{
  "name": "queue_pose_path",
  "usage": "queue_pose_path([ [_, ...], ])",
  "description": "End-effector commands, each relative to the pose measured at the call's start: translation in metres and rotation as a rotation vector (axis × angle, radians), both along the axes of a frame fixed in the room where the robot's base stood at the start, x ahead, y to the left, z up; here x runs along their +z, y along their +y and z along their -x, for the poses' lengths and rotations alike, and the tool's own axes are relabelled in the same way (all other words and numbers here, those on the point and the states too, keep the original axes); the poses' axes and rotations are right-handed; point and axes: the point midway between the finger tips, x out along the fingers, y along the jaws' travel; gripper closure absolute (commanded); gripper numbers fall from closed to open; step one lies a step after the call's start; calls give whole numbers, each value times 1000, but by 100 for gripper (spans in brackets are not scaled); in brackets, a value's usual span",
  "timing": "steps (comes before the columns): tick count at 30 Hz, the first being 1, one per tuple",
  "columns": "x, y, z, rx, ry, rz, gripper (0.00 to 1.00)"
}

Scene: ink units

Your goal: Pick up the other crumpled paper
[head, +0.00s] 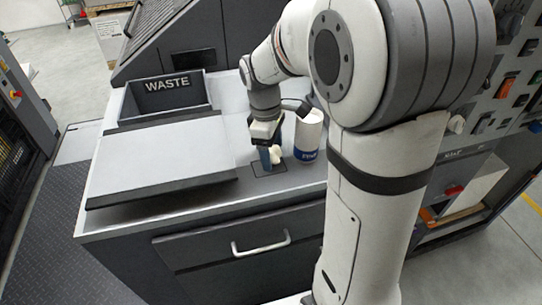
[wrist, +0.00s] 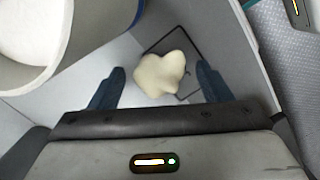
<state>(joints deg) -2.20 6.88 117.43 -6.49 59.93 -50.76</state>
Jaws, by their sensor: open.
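A cream-coloured crumpled paper (wrist: 160,74) lies between the two blue fingers of my gripper (wrist: 160,90) in the wrist view. The fingers are apart, with a gap on each side of the paper. Below the paper is a dark square outline (wrist: 186,48) on the surface. In the head view my gripper (head: 270,160) points down at the counter, and the paper (head: 276,155) shows pale beside a blue finger. Part of the paper is hidden there by the gripper.
A white cylinder with a blue label (head: 309,136) stands close to the right of my gripper. A dark bin marked WASTE (head: 155,105) stands at the back left. A flat grey raised panel (head: 160,160) lies left of the gripper. A drawer with a handle (head: 262,246) is in front.

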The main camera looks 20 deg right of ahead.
Motion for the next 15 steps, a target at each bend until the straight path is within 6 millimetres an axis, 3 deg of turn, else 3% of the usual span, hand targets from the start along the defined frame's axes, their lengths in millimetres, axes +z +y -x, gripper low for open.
queue_pose_path([
  [3, 0, 0, 0, -1, 0, 0, 30],
  [15, 1, 0, 0, -2, 0, 0, 63],
])
